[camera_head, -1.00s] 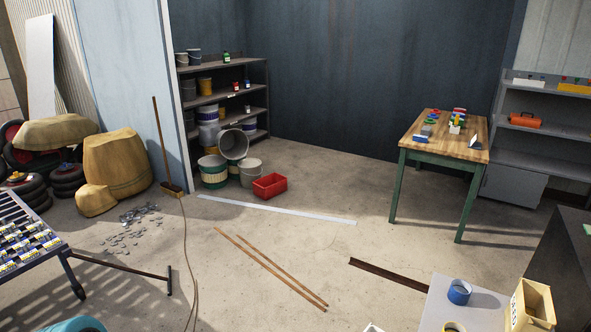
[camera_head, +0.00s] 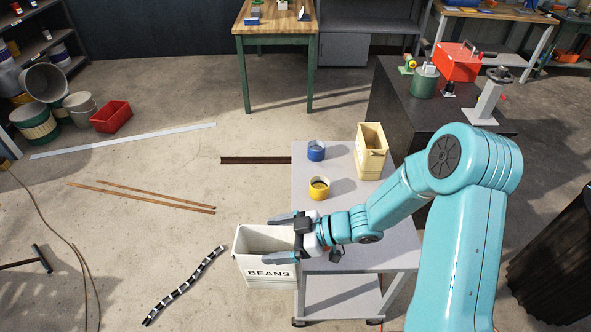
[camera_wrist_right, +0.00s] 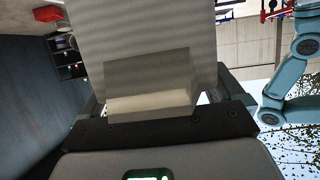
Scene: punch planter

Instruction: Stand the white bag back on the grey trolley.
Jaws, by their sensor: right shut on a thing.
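The white bag (camera_head: 265,271), marked BEANS, is upright with an open top, just off the left edge of the grey trolley (camera_head: 345,255) in the head view. My right gripper (camera_head: 286,237) is shut on its right side, with one finger at the back and one at the front. The bag looks held clear of the floor; its exact height is hard to tell. In the right wrist view the bag (camera_wrist_right: 150,35) fills the upper middle, between the fingers. My left gripper is not in view.
On the trolley top stand a blue cup (camera_head: 316,151), a yellow cup (camera_head: 319,188) and a cream container (camera_head: 371,150). A dark bench (camera_head: 400,110) stands behind right. A dark striped strip (camera_head: 185,285) lies on the floor at left.

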